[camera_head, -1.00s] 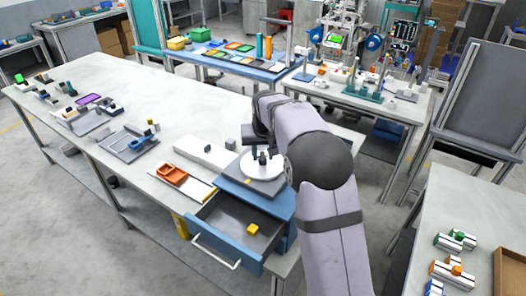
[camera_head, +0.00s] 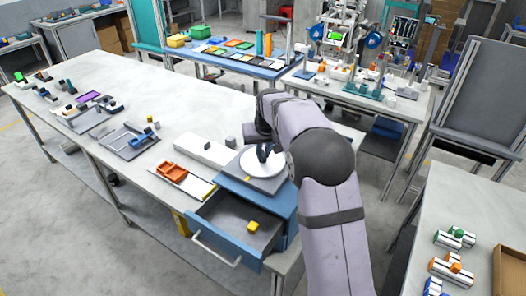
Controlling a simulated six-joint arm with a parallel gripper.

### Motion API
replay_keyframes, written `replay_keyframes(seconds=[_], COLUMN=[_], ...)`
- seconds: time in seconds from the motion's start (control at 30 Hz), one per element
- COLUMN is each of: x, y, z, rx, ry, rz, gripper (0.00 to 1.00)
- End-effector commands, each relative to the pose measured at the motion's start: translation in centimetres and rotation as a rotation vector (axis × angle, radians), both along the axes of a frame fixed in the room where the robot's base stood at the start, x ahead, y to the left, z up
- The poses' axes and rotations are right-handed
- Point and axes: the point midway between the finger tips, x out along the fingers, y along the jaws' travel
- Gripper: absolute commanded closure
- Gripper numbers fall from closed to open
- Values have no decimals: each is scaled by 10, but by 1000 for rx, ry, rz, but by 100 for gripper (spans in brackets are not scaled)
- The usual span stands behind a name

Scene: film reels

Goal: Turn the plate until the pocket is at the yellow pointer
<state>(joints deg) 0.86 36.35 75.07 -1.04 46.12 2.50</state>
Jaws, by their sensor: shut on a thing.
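The round white plate (camera_head: 254,168) lies flat on a grey base (camera_head: 235,182) on top of a blue drawer cabinet (camera_head: 283,207). My gripper (camera_head: 264,153) is over the far part of the plate, its dark fingers pointing down at it. It is shut on a part of the plate, which the fingers and my arm mostly hide. A tiny yellow mark (camera_head: 248,180), perhaps the pointer, shows at the plate's near edge. I cannot make out the pocket.
The cabinet's drawer (camera_head: 213,222) is open toward the front and holds a yellow block (camera_head: 253,226). An orange tray (camera_head: 172,171) and a long white block (camera_head: 203,152) lie to the left on the worktable (camera_head: 190,105). The table's middle is largely clear.

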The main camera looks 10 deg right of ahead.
Motion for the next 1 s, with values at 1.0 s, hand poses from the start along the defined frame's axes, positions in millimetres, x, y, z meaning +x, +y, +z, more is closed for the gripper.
replay_keyframes(seconds=[1.0], x=[5], y=[-9], z=[4], rx=[2], ry=[-3], rz=[900], gripper=[100])
